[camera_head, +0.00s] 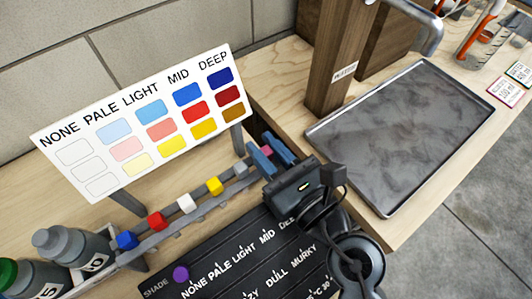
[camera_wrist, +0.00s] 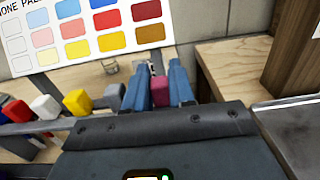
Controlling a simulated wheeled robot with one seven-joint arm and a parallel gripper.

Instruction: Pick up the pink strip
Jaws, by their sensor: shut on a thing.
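The pink strip (camera_wrist: 160,92) shows as a small magenta-pink block between the two blue fingers of my gripper (camera_wrist: 160,78) in the wrist view. My gripper is shut on it. In the head view only a small bit of the pink strip (camera_head: 266,151) shows between the fingers of my gripper (camera_head: 271,153), at the right end of a grey rail (camera_head: 180,219). The strip's lower part is hidden, and I cannot tell whether it touches the rail.
The rail carries grey (camera_head: 241,168), yellow (camera_head: 214,186), white (camera_head: 186,203), red (camera_head: 156,220) and blue (camera_head: 127,240) blocks. A colour chart (camera_head: 128,168) stands behind. A black shade board (camera_head: 215,262) lies in front. A metal tray (camera_head: 400,130) and wooden post (camera_head: 335,60) are right.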

